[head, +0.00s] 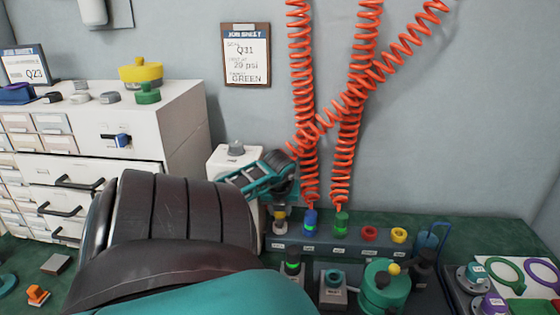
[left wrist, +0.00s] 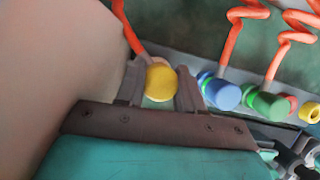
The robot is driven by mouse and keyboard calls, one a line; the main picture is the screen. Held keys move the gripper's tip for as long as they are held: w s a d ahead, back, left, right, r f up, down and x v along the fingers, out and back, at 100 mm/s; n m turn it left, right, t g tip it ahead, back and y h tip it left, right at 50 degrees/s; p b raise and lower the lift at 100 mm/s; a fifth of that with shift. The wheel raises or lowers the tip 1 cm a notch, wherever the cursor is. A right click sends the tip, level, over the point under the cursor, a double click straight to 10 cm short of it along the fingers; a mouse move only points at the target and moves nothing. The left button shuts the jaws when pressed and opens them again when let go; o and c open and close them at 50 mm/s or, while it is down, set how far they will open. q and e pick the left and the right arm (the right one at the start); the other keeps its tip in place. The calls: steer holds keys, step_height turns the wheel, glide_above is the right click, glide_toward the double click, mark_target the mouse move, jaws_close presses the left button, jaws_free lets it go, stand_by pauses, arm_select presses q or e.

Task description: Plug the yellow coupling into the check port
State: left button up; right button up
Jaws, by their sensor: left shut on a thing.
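My left gripper (head: 281,203) points down at the left end of the grey rail (head: 330,244). It is shut on the yellow coupling (head: 279,216), which shows as a small yellow band below the fingers. In the left wrist view the yellow coupling (left wrist: 160,83) is a round cap between the two fingers, with an orange hose beside it. It is over the leftmost rail position; I cannot tell whether it is seated there or just above. Which fitting is the check port I cannot tell; a dark fitting with a green glow (head: 292,265) stands in front of the rail. My right gripper is out of view.
Blue (head: 310,222) and green (head: 341,222) couplings with coiled orange hoses stand close to the right. Red (head: 369,233) and yellow (head: 399,235) rings follow on the rail. A teal round-topped device (head: 384,286) stands in front. A white drawer cabinet (head: 180,125) is at left.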

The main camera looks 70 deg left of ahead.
arm_select(q)
steer(key=shift+f+b, duration=0.4)
steer(key=shift+f, duration=0.5)
steer(key=o, duration=1.2)
steer(key=shift+r, duration=0.1)
steer(key=p+v, duration=0.3)
steer(key=v, duration=0.9)
steer(key=shift+d+r+p, duration=0.15)
steer(key=shift+r+p, duration=0.2)
